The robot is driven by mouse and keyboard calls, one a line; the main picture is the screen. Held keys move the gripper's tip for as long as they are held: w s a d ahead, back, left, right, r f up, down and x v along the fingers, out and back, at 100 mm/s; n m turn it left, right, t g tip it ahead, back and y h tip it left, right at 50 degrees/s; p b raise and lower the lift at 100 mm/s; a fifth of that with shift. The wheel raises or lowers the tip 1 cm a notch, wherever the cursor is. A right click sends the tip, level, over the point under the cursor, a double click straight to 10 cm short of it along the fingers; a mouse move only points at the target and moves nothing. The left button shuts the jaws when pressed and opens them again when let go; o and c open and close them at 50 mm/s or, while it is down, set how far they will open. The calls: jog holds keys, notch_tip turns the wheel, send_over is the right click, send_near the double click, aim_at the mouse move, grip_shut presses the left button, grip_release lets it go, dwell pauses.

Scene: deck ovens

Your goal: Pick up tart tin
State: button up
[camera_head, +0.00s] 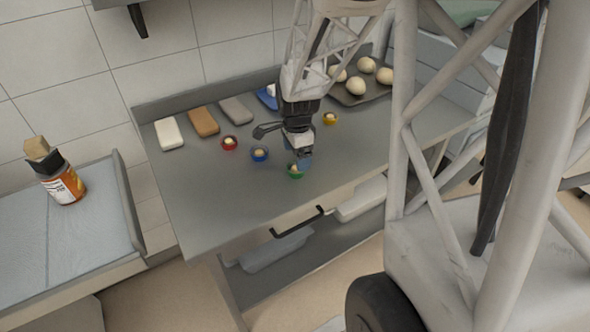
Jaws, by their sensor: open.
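Several small round coloured tins with pale contents stand on the grey steel counter (190,203). They are a red tin (229,143), a blue tin (260,153), a green tin (295,171) and a yellow tin (330,118). I cannot tell which of them is the tart tin. My gripper (300,160) is open and points down over the counter, close to the green tin.
White (169,133), brown (203,122) and grey (236,110) blocks lie along the back of the counter, with a blue item (267,97). A dark tray (345,98) holds several dough balls. An orange-labelled bottle (64,186) stands on the left worktop. The counter's front left is clear.

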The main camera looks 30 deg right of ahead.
aim_at(296, 172)
jog(key=shift+f, duration=0.15)
jog(key=shift+w+f, duration=0.1)
jog(key=shift+f, duration=2.45)
jog(key=shift+c, duration=0.4)
jog(key=c, duration=0.9)
jog(key=shift+r, duration=0.1)
jog(key=shift+c, duration=0.2)
jog(key=shift+r, duration=1.7)
jog(key=s+a, duration=0.2)
jog(key=s, duration=0.5)
jog(key=s+a+r, duration=0.1)
jog(key=s+a, duration=0.2)
jog(key=s, duration=0.5)
jog(key=shift+r, duration=0.2)
